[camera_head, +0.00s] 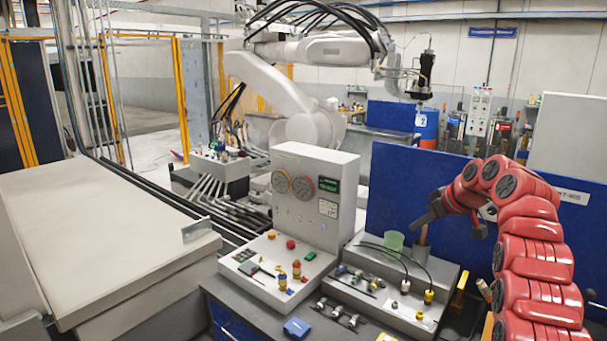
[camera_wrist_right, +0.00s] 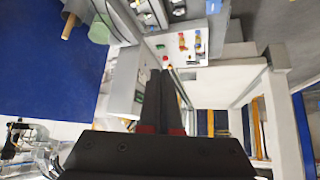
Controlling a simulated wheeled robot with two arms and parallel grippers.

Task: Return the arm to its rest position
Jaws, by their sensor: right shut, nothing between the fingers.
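My red right arm (camera_head: 530,235) comes in from the right in the head view and bends over at the top. Its dark right gripper (camera_head: 424,217) points left and down, in front of the blue panel and above the grey bench. In the right wrist view the two black fingers of the right gripper (camera_wrist_right: 161,78) lie together, shut with nothing between them. The gripper is apart from the bench items. My left arm and left gripper are not in view.
A control box (camera_head: 315,190) with dials stands on the bench, with buttons and knobs before it. A blue panel (camera_head: 400,180) is behind. A large white robot arm (camera_head: 290,100) stands farther back.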

